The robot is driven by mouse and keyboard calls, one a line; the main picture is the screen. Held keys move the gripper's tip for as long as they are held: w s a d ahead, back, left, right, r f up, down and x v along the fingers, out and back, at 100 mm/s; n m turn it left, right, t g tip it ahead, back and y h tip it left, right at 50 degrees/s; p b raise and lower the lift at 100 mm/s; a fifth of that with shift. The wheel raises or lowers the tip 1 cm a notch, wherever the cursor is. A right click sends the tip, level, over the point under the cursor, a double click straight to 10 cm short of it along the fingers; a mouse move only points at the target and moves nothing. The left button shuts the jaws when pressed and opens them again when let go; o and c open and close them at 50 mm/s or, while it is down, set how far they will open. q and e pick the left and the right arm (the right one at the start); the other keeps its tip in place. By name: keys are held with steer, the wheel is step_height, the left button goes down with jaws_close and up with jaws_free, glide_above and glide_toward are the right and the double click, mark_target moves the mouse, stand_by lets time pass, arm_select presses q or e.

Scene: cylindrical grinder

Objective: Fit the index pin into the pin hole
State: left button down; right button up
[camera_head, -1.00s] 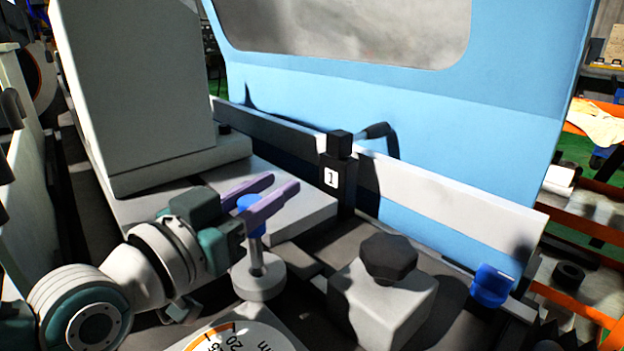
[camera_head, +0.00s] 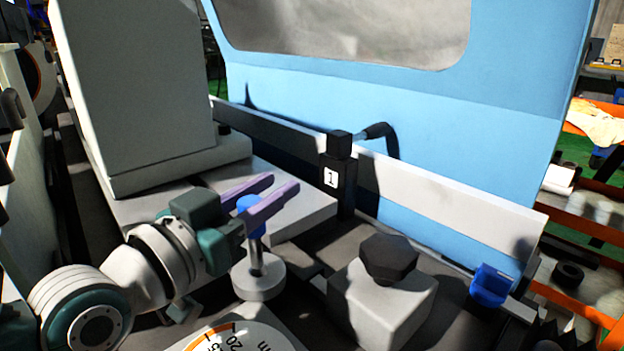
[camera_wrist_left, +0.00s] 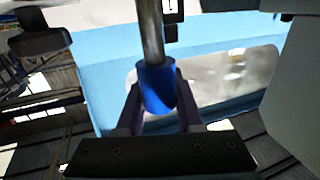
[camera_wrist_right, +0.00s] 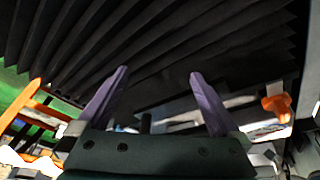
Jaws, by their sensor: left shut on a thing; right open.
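The index pin has a blue knob (camera_head: 250,203) and a steel shank (camera_head: 256,261). My left gripper (camera_head: 270,199) is shut on the blue knob, its purple fingers on either side. The knob also shows between the fingers in the left wrist view (camera_wrist_left: 157,88), with the shank running up the picture. In the head view the shank stands about upright, its lower end at the top of a pale round collar (camera_head: 258,286). The pin hole itself is hidden, so I cannot tell how deep the shank sits. My right gripper (camera_wrist_right: 160,88) is open and empty in the right wrist view.
A grey block with a black star knob (camera_head: 388,259) stands right of the collar. A black post labelled 1 (camera_head: 338,174) stands behind. A blue part (camera_head: 490,286) is at the right. A tall grey housing (camera_head: 140,90) rises at the left. Black bellows (camera_wrist_right: 150,40) face my right gripper.

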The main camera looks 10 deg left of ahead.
arm_select(q)
steer(key=shift+f+b, duration=1.05)
steer(key=shift+f, duration=0.1)
arm_select(e)
steer(key=shift+f, duration=1.05)
arm_select(q)
steer(key=shift+c, duration=2.4)
jaws_free()
arm_select(e)
steer(key=shift+r, duration=0.1)
